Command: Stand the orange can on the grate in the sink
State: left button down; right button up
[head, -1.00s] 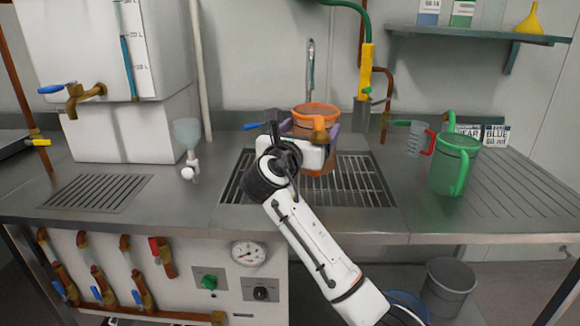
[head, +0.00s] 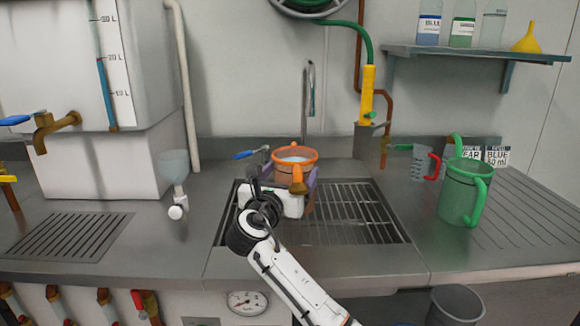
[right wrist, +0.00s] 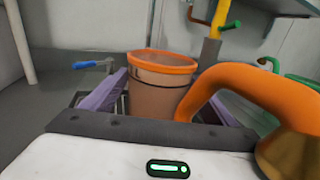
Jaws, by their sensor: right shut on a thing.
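The orange can (head: 297,172) is a translucent orange-brown vessel with a bright orange rim and a thick curved handle or spout facing my arm. My right gripper (head: 290,180) has its purple fingers on either side of the can and is shut on it. The can looks upright over the back part of the grate (head: 355,215) in the sink. I cannot tell whether its base touches the bars, as my gripper hides part of it. In the right wrist view the can (right wrist: 160,88) sits between the purple fingers. My left gripper is not in view.
A tap (head: 306,95) rises behind the can. A green jug (head: 463,193) and a clear beaker with a red handle (head: 420,163) stand to the right. The right side of the grate is clear.

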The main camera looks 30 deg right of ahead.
jog(key=shift+f, duration=1.35)
jog(key=o, duration=2.1)
jog(key=shift+f, duration=0.35)
jog(key=shift+a+r, duration=0.1)
jog(key=v, duration=1.2)
